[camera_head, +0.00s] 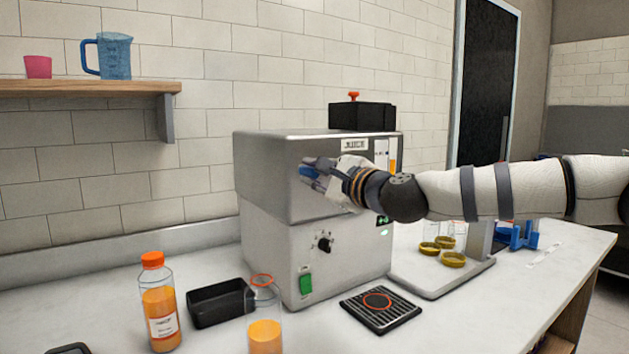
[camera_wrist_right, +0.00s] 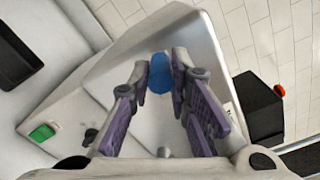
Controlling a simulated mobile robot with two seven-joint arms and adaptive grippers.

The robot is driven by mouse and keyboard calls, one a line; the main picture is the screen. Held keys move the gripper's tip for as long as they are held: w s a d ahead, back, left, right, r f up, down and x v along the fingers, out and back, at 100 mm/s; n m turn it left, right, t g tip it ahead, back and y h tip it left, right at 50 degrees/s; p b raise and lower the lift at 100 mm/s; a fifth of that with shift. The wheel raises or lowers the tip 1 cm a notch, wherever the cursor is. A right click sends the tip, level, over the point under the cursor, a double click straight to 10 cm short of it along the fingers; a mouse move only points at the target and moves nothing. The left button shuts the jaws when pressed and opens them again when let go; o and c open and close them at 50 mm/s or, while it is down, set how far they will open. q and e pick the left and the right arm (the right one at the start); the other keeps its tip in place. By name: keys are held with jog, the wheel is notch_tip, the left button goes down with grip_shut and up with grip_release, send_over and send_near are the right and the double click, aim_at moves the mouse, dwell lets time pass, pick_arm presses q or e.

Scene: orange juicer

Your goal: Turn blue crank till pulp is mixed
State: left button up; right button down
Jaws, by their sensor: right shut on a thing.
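The juicer (camera_head: 262,178) is a big silver box on the counter, with a black knob and a green switch low on its front. The blue crank (camera_head: 309,172) shows as a small blue piece at the upper front of the juicer. My right gripper (camera_head: 313,170) comes in from the right and is shut on the blue crank. In the right wrist view, the blue crank (camera_wrist_right: 160,74) lies between the fingertips of the right gripper (camera_wrist_right: 161,76). The gripper hides part of the crank and the juicer's front. My left gripper is not in view. The pulp is not visible.
An orange-capped juice bottle (camera_head: 161,312), a black bin (camera_head: 220,302) and an open bottle with juice (camera_head: 265,330) stand at the front left. A black drip grate (camera_head: 381,310) lies before the juicer. A wall shelf (camera_head: 90,89) holds cups.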

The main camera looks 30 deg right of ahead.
jog(key=m, duration=0.1)
jog(key=r+m, duration=0.1)
jog(key=m, duration=0.1)
jog(key=shift+d+r+m, duration=0.25)
jog(key=shift+d+m, duration=0.05)
jog(key=shift+d, duration=0.05)
jog(key=shift+d+r+m, duration=0.25)
jog(key=shift+m, duration=0.6)
jog(key=shift+d+r+m, duration=0.2)
jog(key=shift+d+m, duration=0.05)
jog(key=shift+m, duration=0.6)
jog(key=c, duration=1.5)
grip_release()
jog(key=shift+w, duration=0.1)
jog(key=s, duration=0.8)
jog(key=s+d, duration=0.1)
jog(key=s, duration=0.3)
